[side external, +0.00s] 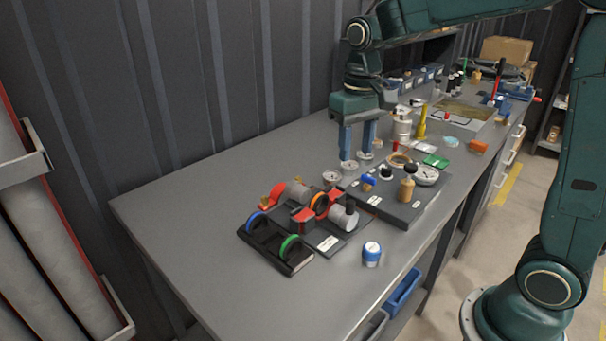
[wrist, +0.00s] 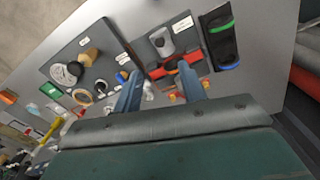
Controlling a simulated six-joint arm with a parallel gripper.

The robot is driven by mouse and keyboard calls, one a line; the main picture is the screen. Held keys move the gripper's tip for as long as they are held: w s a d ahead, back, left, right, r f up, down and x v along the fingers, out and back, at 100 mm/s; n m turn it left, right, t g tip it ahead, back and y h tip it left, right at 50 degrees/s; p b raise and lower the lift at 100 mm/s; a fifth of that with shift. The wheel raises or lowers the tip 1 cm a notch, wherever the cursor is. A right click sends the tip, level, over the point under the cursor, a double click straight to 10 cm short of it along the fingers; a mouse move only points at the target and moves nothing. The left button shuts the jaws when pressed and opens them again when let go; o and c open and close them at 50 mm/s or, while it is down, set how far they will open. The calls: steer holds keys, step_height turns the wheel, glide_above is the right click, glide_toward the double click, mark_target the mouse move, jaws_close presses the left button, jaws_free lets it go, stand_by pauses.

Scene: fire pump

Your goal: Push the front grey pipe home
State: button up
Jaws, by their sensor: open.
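A second grey pipe (side external: 296,191) lies at the back of the fixture. My gripper (side external: 357,151) is open and empty, pointing down above the table behind the fixture. In the wrist view its blue fingers (wrist: 159,68) hide part of the fixture.
A dark board (side external: 399,207) with a wooden-handled tool and gauge stands to the right. A blue-white can (side external: 371,254) stands in front. The table's left is clear.

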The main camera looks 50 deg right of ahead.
mark_target(351, 202)
step_height(351, 202, down, 13)
steer(key=shift+f, duration=0.1)
stand_by(0.6)
jaws_close()
